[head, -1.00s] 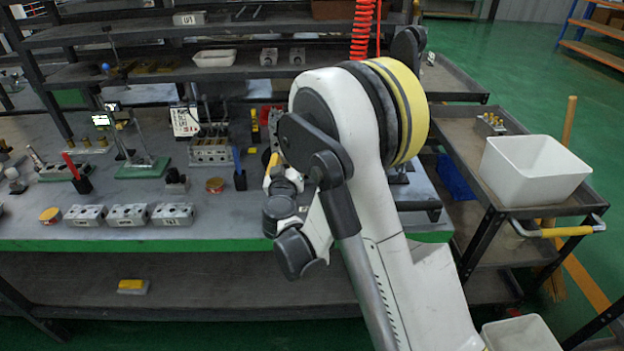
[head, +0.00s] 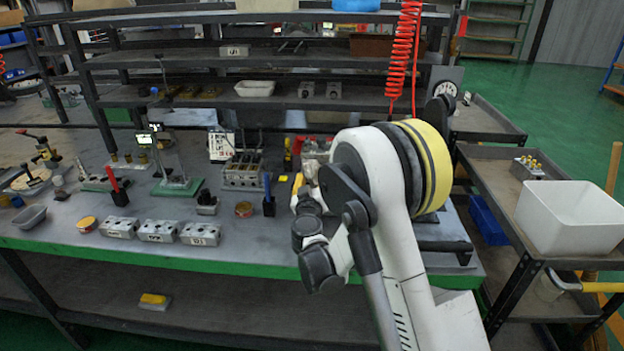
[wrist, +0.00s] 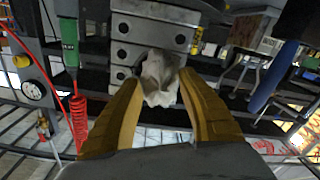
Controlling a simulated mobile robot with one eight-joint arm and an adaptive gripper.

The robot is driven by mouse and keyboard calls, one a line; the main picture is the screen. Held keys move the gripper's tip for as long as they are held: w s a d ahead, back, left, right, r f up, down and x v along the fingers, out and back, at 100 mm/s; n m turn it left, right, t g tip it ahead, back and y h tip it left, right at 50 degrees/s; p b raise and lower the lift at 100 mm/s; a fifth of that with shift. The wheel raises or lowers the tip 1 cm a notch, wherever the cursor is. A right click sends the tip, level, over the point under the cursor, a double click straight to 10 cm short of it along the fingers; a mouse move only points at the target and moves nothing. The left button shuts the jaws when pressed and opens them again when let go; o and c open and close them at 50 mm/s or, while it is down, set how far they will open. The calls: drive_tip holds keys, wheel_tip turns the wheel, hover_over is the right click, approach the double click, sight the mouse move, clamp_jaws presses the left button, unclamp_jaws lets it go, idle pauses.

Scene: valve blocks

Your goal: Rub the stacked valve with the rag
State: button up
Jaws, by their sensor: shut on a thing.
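My gripper (wrist: 160,84) has two yellow fingers, closed around a crumpled white rag (wrist: 161,78) in the wrist view. The stacked valve (wrist: 150,36) is a pile of grey metal blocks with round dark holes, right beyond the fingertips. The rag overlaps its lower part in that picture; I cannot tell whether they touch. A grey metal block shape (head: 316,150) shows just left of my arm there, partly covered.
Three valve blocks (head: 158,231) stand in a row near the bench's front edge. A valve manifold (head: 242,172), a red-handled tool (head: 117,190) and a blue-handled tool (head: 268,195) stand nearby. A red coiled hose (head: 403,50) hangs behind my arm. A white bin (head: 572,218) sits on the right cart.

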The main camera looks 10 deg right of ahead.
drive_tip(key=shift+x, duration=0.8)
idle(0.5)
drive_tip(key=shift+s+d, duration=0.35)
drive_tip(key=shift+d, duration=0.55)
drive_tip(key=shift+s+d, duration=0.35)
drive_tip(key=shift+d, duration=0.6)
drive_tip(key=shift+w+d, duration=0.1)
drive_tip(key=shift+w, duration=0.05)
drive_tip(key=shift+w+a+r, duration=0.1)
drive_tip(key=shift+w+a, duration=0.1)
drive_tip(key=shift+a, duration=0.45)
drive_tip(key=shift+w+a+f, duration=0.1)
drive_tip(key=shift+w+a, duration=0.1)
drive_tip(key=shift+a, duration=0.45)
drive_tip(key=shift+w+a+r, duration=0.1)
drive_tip(key=shift+w+a, duration=0.15)
drive_tip(key=shift+a, duration=0.35)
